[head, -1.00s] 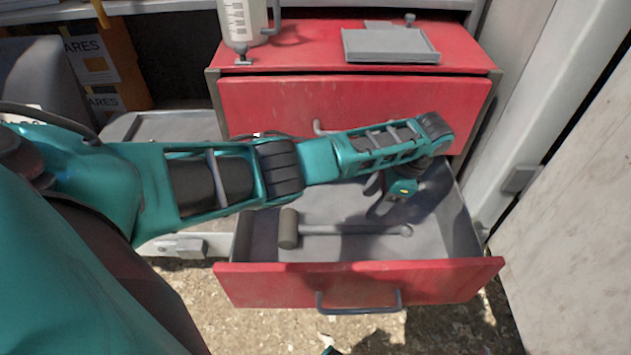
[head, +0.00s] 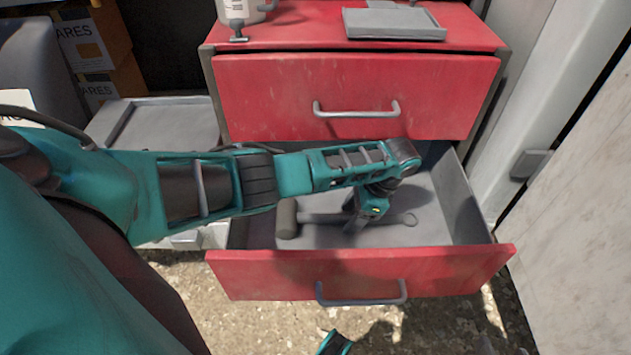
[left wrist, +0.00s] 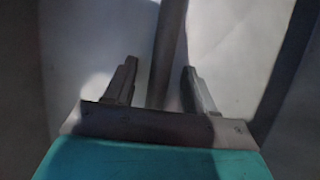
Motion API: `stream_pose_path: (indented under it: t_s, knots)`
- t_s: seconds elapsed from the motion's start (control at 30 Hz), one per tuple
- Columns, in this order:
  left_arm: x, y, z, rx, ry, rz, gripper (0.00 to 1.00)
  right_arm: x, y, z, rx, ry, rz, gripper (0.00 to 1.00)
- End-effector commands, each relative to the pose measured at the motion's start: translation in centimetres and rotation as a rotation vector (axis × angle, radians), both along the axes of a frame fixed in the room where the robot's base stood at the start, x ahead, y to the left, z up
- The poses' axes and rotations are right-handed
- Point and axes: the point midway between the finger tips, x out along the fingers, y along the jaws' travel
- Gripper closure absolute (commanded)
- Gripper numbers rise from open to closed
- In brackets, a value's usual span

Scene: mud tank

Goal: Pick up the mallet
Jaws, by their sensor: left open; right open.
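The mallet lies in the open lower drawer (head: 360,275), its grey-brown cylindrical head (head: 287,218) at the left and its thin handle (head: 320,218) running right to a rounded end. My left gripper (head: 356,222) points down into the drawer over the middle of the handle and hides a short part of it. In the left wrist view the left gripper (left wrist: 160,78) is open, and the mallet handle (left wrist: 168,45) shows between its two fingers, not gripped. My right gripper cannot be made out.
The closed upper drawer (head: 355,95) stands behind, under the red cabinet top, which bears a grey tray (head: 394,25) and a bottle (head: 238,10). The open drawer's walls surround the mallet. A pale wall panel (head: 575,200) is at the right.

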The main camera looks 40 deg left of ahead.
Motion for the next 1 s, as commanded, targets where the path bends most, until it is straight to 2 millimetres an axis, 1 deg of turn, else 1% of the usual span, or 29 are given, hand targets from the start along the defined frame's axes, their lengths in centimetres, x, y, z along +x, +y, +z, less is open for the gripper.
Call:
stream_pose_path:
  t_s: [0.03,0.07,0.5,0.6,1.0]
  knots:
    - [0.01,0.0,0.04,0.0,0.0,0.0,0.47,0.03,0.05,0.07,0.001,-0.001,0.001,0.46]
    - [0.01,0.0,0.04,0.0,0.0,0.0,0.5,0.04,0.05,0.08,0.001,-0.001,0.001,0.46]
    - [0.02,-0.02,0.06,0.0,0.0,0.0,0.92,0.14,0.07,0.15,0.002,-0.007,0.0,0.46]
    - [0.02,-0.02,0.06,0.0,0.0,0.0,1.0,0.14,0.06,0.13,0.002,-0.007,0.0,0.46]
    - [0.06,-0.01,0.13,0.001,-0.001,0.001,1.0,0.14,0.0,0.08,0.001,-0.006,0.0,0.46]
